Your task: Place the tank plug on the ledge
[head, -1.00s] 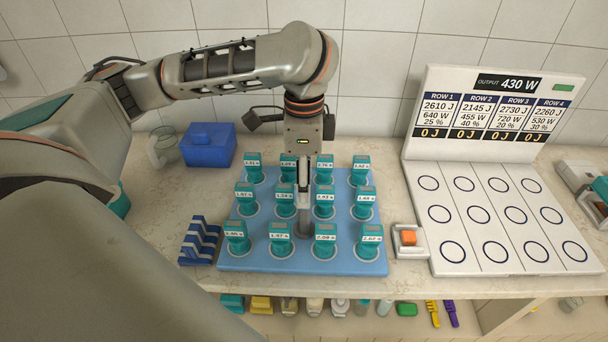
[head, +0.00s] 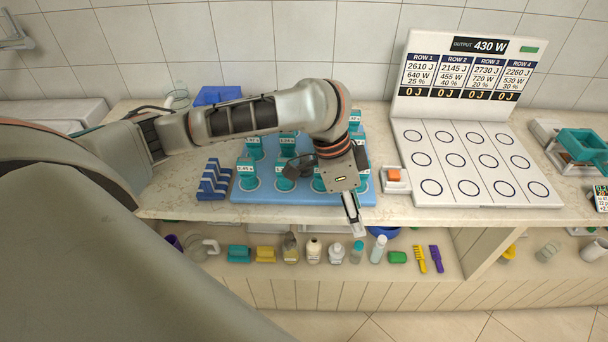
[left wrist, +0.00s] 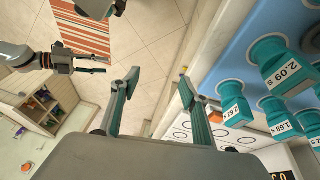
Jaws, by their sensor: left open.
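Several teal plugs with white number labels, one of them a 2.09 s plug (left wrist: 285,68), stand on a blue board (head: 232,197). I cannot tell which is the tank plug, or which surface is the ledge. My left gripper (head: 354,214) is open and empty at the counter's front edge, by the board's front right corner. Its arm hides part of the board.
An orange button box (head: 394,180) and a white panel (head: 470,170) with empty circles stand right. A lower shelf (head: 330,262) holds bottles and combs. A blue box (head: 217,95) stands behind.

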